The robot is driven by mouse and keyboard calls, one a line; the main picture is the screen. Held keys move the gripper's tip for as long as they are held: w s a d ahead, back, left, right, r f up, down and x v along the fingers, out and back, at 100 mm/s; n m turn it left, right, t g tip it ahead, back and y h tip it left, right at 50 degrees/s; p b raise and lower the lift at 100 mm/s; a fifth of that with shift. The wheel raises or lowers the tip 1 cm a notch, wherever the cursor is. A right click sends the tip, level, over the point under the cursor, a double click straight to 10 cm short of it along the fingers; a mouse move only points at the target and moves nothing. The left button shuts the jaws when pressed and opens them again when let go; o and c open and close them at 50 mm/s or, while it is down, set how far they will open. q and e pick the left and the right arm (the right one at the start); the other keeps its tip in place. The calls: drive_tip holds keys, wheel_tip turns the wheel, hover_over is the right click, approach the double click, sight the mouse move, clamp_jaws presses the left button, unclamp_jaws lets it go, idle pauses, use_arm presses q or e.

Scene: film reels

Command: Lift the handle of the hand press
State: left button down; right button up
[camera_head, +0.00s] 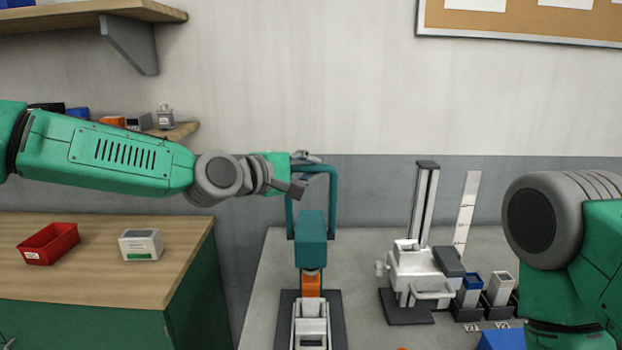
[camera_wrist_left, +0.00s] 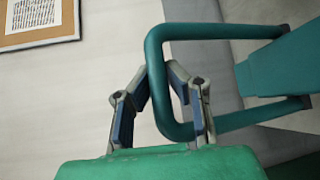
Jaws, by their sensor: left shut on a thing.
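The hand press (camera_head: 311,240) stands on the grey table, with a teal head, an orange ram and a white fixture on a dark base. Its teal U-shaped handle (camera_head: 333,200) stands raised above the head. My left gripper (camera_head: 312,172) is at the handle's top bar, at its left part. The press head (camera_wrist_left: 275,70) shows at the right there. My right arm shows at the right edge of the head view, but its gripper is out of view.
A white device with a column (camera_head: 425,262) stands right of the press, beside small bins (camera_head: 498,290). A wooden bench at left holds a red bin (camera_head: 48,244) and a white box (camera_head: 141,245). Shelves (camera_head: 85,12) hang at upper left. The grey table is bare left of the press.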

use_arm(q)
drive_tip(key=shift+w+r, duration=0.25)
drive_tip(key=shift+w, duration=0.05)
drive_tip(key=c, duration=1.5)
unclamp_jaws()
drive_tip(key=shift+s, duration=0.1)
drive_tip(key=shift+a+f, duration=0.1)
drive_tip(key=shift+a, duration=0.05)
drive_tip(key=v, duration=1.2)
drive_tip(key=shift+f, duration=0.1)
